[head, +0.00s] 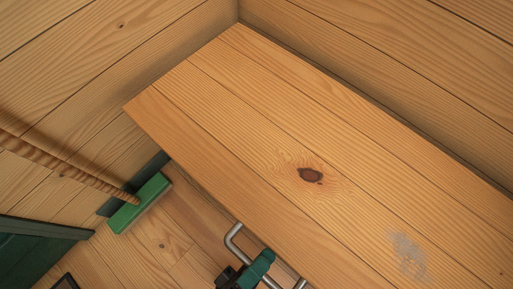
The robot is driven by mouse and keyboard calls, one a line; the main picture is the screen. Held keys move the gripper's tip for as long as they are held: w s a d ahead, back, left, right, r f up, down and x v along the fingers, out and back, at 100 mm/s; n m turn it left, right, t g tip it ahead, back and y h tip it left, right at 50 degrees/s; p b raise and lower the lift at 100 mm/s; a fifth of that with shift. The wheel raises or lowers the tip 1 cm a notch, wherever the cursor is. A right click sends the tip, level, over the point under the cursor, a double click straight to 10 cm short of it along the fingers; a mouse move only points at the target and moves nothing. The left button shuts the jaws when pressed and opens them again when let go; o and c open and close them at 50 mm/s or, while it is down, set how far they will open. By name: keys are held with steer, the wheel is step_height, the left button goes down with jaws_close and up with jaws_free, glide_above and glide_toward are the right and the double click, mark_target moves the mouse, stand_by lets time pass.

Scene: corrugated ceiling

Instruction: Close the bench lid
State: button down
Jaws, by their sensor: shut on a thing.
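The bench lid (265,150) is a broad slab of pale planks with a dark knot and a grey worn patch. It runs from the upper middle to the lower right. I cannot tell whether it lies flat or is slightly raised. A bent metal handle (232,235) shows at its front edge, at the bottom of the head view. My gripper (256,270), green and black, is at this handle and shut on it. The handle's middle and part of my gripper are hidden or cut off by the frame.
A broom with a green head (140,203) and wooden stick (70,170) leans at the left, near the lid's left end. A dark green panel (38,250) is at the lower left. Plank walls meet behind the lid. Some bare floor (170,240) shows left of my gripper.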

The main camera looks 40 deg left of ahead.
steer(key=shift+s+a+f+n+y, duration=0.1)
steer(key=shift+s+f+n+y, duration=0.35)
steer(key=shift+f, duration=0.35)
steer(key=c, duration=1.1)
jaws_free()
steer(key=shift+s+f, duration=0.1)
